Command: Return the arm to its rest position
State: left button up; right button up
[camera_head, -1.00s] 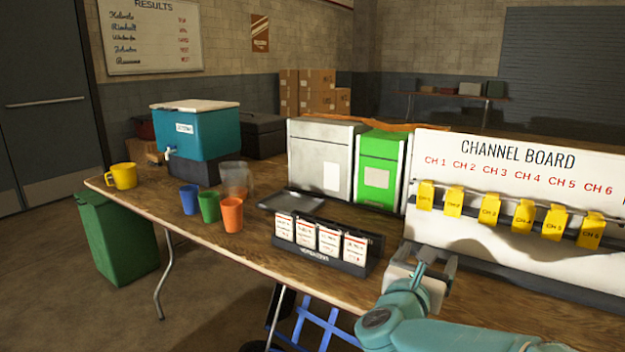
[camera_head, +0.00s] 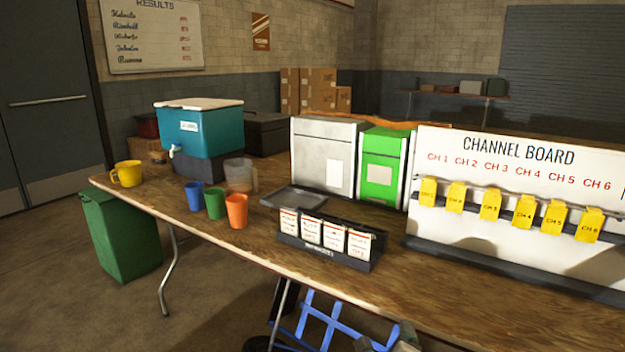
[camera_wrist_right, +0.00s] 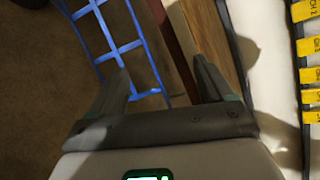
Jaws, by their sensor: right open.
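My right gripper (camera_wrist_right: 164,84) is open in the right wrist view, with its two dark fingers apart and nothing between them. Its fingers point past the wooden table edge (camera_wrist_right: 231,40) toward a blue metal frame (camera_wrist_right: 118,45) below. In the head view only the tips of this gripper (camera_head: 385,339) show at the bottom edge, low in front of the table. The rest of my right arm is out of the head view. My left gripper is in neither view.
The wooden table (camera_head: 440,290) is clear at its front right. The blue frame (camera_head: 335,315) is under the table edge.

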jog(key=s+a+f+n+g+y, duration=0.1)
jog(key=s+f+n+g, duration=0.1)
jog(key=s+f+n, duration=0.3)
jog(key=s+a+f+n+g+y, duration=0.1)
jog(key=s+f+n+g+y, duration=0.15)
jog(key=f, duration=0.55)
jog(key=s+a+f+n+g+y, duration=0.1)
jog(key=s+f+n+g, duration=0.2)
jog(key=s+f+n, duration=0.35)
jog(key=s+a+f+n+g+y, duration=0.1)
jog(key=s+f+n+g, duration=0.2)
jog(key=s, duration=0.7)
jog(key=s+a+f+n+g+y, duration=0.1)
jog(key=s+a+f+n+g, duration=0.1)
jog(key=s+f+n, duration=0.35)
jog(key=s+r+p, duration=0.3)
jog(key=r+p, duration=1.7)
jog(key=r, duration=0.2)
jog(key=shift+d+n+p, duration=0.15)
jog(key=shift+n+p, duration=0.2)
jog(key=shift+g, duration=0.25)
